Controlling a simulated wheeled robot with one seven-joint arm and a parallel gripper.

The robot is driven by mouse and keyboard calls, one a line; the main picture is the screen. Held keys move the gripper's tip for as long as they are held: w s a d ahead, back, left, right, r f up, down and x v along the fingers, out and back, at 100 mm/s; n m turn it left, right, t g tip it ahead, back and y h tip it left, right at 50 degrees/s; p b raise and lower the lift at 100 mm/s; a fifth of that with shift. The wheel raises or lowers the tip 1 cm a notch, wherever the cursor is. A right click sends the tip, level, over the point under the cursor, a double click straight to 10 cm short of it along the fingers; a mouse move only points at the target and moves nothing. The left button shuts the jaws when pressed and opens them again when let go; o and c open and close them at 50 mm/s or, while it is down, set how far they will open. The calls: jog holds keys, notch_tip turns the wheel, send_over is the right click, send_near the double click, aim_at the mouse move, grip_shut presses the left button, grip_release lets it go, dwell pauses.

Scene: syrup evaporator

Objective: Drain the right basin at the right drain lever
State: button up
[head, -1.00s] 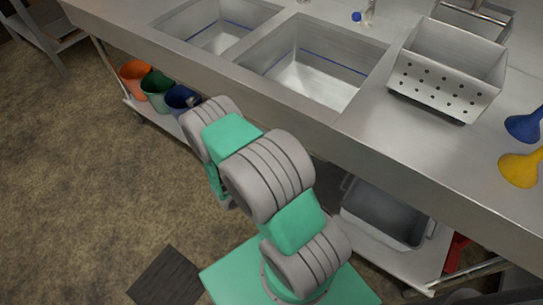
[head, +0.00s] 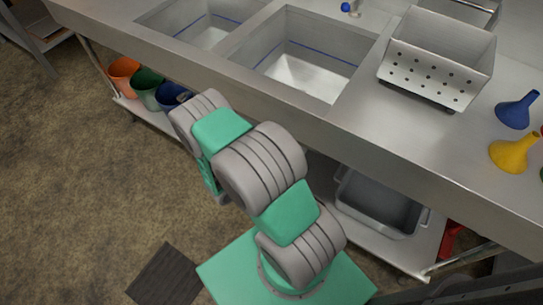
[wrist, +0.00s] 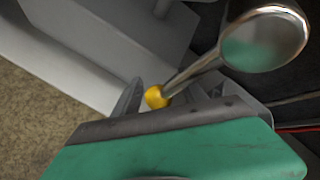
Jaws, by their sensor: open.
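The right basin (head: 300,78) is a steel sink with a blue line around its inner walls, seen in the head view. I cannot tell how much liquid it holds. In the wrist view a steel lever ends in a yellow ball knob (wrist: 156,97), with a shiny round metal piece (wrist: 265,40) at its other end; it appears to be a drain lever. My gripper (wrist: 180,92) is open, and the knob shows between its fingers. I cannot tell whether they touch it. In the head view my gripper is hidden behind my arm and the counter edge.
The left basin (head: 208,28) lies beside the right one. A perforated steel box (head: 435,62), a blue funnel (head: 517,110) and a yellow funnel (head: 514,153) stand on the counter. A grey tub (head: 378,203) and several buckets sit on the lower shelf.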

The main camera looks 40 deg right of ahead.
jog(key=p+v, duration=0.1)
jog(key=v, duration=0.6)
jog(key=shift+s+a+r, duration=0.15)
jog(key=shift+a+r, duration=0.1)
jog(key=shift+a, duration=0.05)
jog(key=shift+s+a, duration=0.1)
